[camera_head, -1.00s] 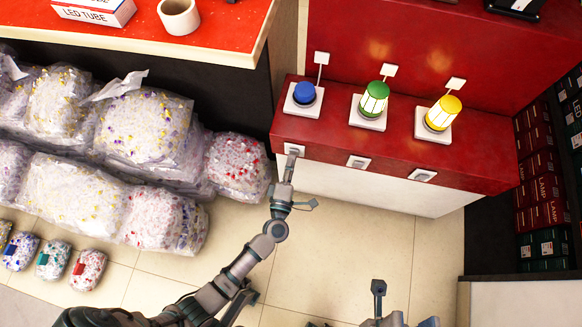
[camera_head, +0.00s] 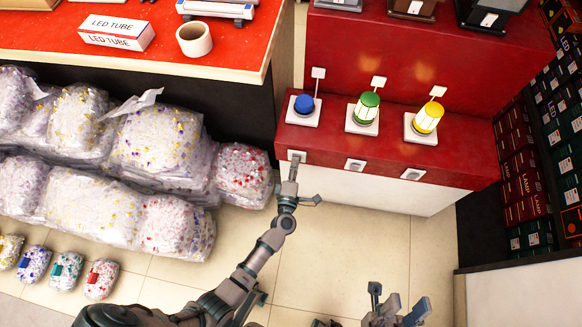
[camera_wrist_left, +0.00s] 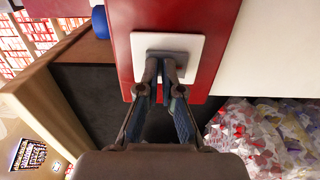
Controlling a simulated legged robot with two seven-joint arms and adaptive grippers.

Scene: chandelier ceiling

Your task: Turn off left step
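A blue lamp (camera_head: 304,104), a green lamp (camera_head: 367,108) and a yellow lamp (camera_head: 428,117) stand on white bases on a red step. The green and yellow lamps glow; the blue one looks unlit. Below them on the red front are a left switch (camera_head: 297,155), a middle switch (camera_head: 355,165) and a right switch (camera_head: 413,174). My left gripper (camera_wrist_left: 161,66) has its fingertips together at the left switch, whose white plate (camera_wrist_left: 190,48) shows in the left wrist view. The fingertips partly hide its grey rocker. My right gripper (camera_head: 399,298) is open and empty, low over the floor.
Bagged goods (camera_head: 155,135) are piled left of the red step, with small packs (camera_head: 67,270) on the floor. Shelved boxes (camera_head: 525,185) stand at the right. Tiled floor (camera_head: 345,240) lies clear in front.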

